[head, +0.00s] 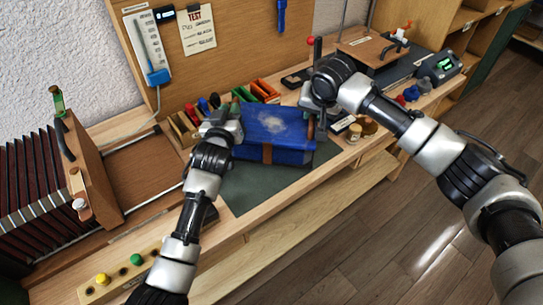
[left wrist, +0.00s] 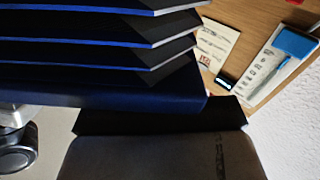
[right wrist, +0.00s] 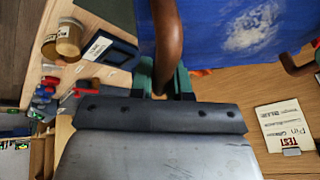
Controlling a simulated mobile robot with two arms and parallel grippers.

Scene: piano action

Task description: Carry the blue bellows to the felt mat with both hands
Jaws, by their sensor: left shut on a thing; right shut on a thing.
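The blue bellows (head: 279,122), with a pale worn patch on top, is between my two grippers at the bench's middle. It covers the back part of the dark green felt mat (head: 250,191); I cannot tell whether it touches the mat. My left gripper (head: 234,122) is shut on its left end. The left wrist view shows the bellows' dark folds (left wrist: 100,60), and the fingertips are hidden there. My right gripper (head: 314,112) is shut on the brown handle at the right end. In the right wrist view its green fingers (right wrist: 165,82) straddle this handle (right wrist: 168,40).
A red-pleated accordion (head: 42,190) stands at the left. Orange and green trays (head: 262,90) lie behind the bellows, and a tool rack (head: 190,125) is at its left. Small jars (head: 362,128) stand to the right. The mat's front part is bare.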

